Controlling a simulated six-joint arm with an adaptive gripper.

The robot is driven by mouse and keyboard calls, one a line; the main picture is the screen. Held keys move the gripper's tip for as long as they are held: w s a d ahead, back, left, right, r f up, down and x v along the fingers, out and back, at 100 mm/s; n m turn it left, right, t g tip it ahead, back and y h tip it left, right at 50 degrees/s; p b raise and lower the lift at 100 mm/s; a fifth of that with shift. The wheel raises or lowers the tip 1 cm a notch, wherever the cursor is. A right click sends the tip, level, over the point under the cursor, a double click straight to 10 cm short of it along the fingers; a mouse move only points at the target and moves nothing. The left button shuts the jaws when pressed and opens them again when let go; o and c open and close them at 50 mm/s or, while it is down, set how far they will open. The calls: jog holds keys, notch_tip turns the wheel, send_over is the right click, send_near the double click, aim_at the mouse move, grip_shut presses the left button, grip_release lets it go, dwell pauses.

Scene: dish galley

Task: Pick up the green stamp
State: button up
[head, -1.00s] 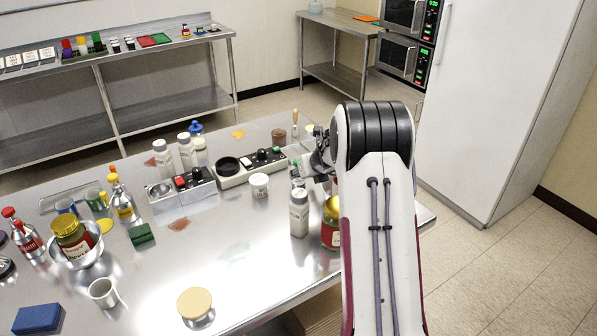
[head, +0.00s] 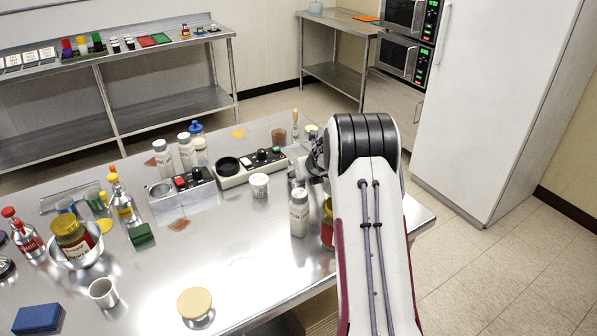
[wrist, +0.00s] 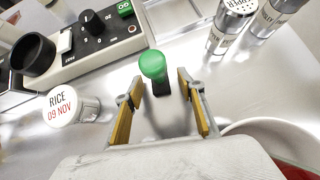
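The green stamp (wrist: 153,66) has a rounded green knob on a dark lower part and stands upright on the steel table in the wrist view. My gripper (wrist: 159,84) is open, with one yellow-padded finger on each side of the stamp's line. The stamp is centred at the fingertips, with gaps visible on both sides. In the head view my gripper (head: 317,160) is mostly hidden by my own arm, and I cannot make out the stamp clearly there.
A white rice tub (wrist: 73,108) stands left of the fingers. A control panel (wrist: 92,40) lies beyond it. Shakers (wrist: 231,24) stand at upper right. In the head view a white-capped bottle (head: 299,214) and a red jar (head: 327,232) stand close by my arm.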

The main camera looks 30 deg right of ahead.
grip_shut()
jog(key=shift+r, duration=0.15)
notch_tip(320, 180, up, 10)
dwell(1.2)
dwell(0.5)
